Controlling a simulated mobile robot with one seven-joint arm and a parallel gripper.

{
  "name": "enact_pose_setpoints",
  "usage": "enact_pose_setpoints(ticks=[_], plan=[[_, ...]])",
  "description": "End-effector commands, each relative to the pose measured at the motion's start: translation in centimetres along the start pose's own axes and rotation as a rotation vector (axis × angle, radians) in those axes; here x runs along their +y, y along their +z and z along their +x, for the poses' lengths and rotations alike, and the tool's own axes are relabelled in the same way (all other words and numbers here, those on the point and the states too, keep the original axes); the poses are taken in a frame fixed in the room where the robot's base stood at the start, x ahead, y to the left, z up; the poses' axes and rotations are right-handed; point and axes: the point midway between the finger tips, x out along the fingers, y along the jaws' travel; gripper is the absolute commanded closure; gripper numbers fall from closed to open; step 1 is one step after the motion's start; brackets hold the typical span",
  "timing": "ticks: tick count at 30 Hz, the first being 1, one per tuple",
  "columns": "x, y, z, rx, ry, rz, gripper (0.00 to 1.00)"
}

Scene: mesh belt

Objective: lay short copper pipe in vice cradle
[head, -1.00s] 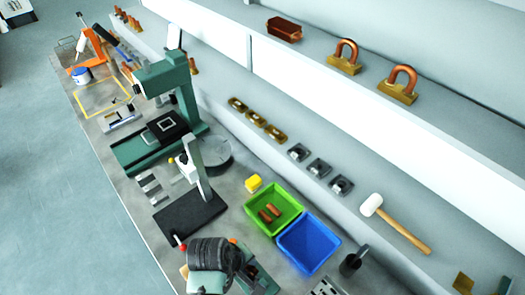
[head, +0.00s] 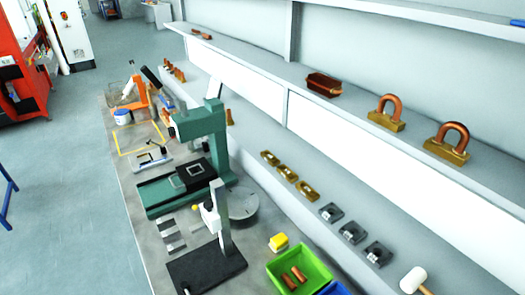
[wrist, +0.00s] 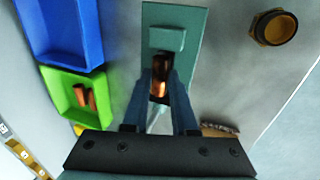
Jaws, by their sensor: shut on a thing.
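In the wrist view my gripper (wrist: 159,92) is shut on a short copper pipe (wrist: 159,86), which shows between the blue fingers. The teal vice (wrist: 172,17) lies just beyond and under the fingertips. The pipe is over or at the vice; whether it touches the cradle I cannot tell, because the fingers hide that part. The current head view shows neither my gripper nor the vice.
A green bin (head: 311,263) holds two copper pipes (head: 293,278); it also shows in the wrist view (wrist: 58,82). A blue bin (wrist: 60,32) is beside it. A brass fitting (wrist: 273,27) stands right of the vice. A drill press (head: 212,130) stands farther back.

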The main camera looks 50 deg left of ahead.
Motion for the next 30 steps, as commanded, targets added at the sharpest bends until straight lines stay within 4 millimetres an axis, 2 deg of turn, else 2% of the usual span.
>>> enact_pose_setpoints(ticks=[20,21,27,30], plan=[[-0.17,-0.01,0.6,0.0,0.0,0.0,1.0],[-0.17,-0.01,0.62,0.001,0.001,0.0,0.72],[-0.18,0.0,0.59,0.0,0.0,0.0,0.39],[-0.18,0.0,0.59,0.0,0.0,0.0,0.39]])
